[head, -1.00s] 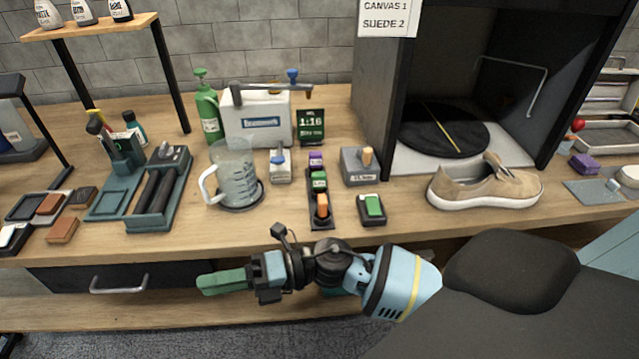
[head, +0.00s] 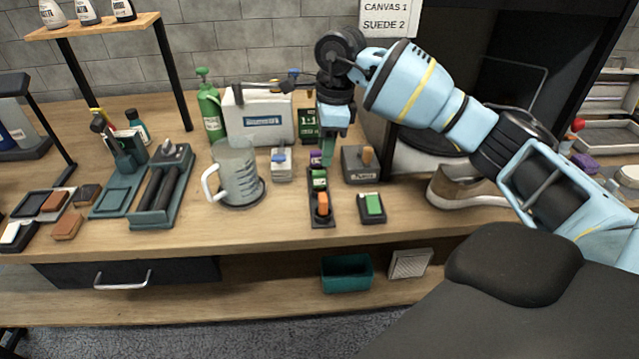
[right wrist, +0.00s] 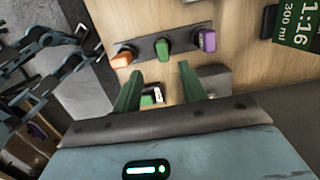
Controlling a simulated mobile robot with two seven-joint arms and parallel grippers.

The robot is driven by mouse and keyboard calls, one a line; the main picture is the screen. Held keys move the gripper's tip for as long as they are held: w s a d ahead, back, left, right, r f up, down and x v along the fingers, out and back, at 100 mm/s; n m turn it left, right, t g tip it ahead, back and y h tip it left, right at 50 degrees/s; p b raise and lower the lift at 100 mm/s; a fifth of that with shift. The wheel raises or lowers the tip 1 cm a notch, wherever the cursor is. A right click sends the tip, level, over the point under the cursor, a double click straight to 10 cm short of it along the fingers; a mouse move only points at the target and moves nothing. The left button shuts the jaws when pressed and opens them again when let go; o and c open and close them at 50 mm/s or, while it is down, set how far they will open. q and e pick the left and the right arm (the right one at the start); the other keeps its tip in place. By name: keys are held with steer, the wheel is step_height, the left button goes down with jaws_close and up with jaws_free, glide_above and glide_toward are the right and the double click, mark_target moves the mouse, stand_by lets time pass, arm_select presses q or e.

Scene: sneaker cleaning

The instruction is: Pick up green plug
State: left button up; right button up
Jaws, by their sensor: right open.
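The green plug (head: 319,182) stands in a dark rack (head: 330,219) on the bench, between a purple plug (head: 316,158) and an orange plug (head: 322,204). In the right wrist view the green plug (right wrist: 163,49) is in the middle of the rack's row, just beyond my fingertips. My right gripper (head: 328,158) points down above the rack, close to the purple and green plugs. Its two green fingers (right wrist: 156,75) are apart with nothing held; whether they touch a plug cannot be told. My left gripper is not in view.
A green block in a dark tray (head: 373,220) sits right of the rack. A grey box with a wooden knob (head: 358,168) stands behind it. A jug (head: 235,178) is to the left. The tan shoe (head: 460,188) is partly behind my right arm.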

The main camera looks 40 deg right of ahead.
mark_target(319, 172)
steer(key=shift+w+a+f, duration=0.1)
steer(key=shift+a+f, duration=0.1)
steer(key=shift+f, duration=1.05)
steer(key=shift+w+a+f, duration=0.1)
steer(key=shift+w+f, duration=0.05)
steer(key=shift+f, duration=0.75)
steer(key=shift+w+a+f, duration=0.1)
steer(key=shift+w+f, duration=0.05)
steer(key=shift+f, duration=0.75)
steer(key=shift+w+f, duration=0.15)
steer(key=shift+f, duration=0.75)
jaws_close()
step_height(319, 172, up, 10)
steer(key=shift+r, duration=0.1)
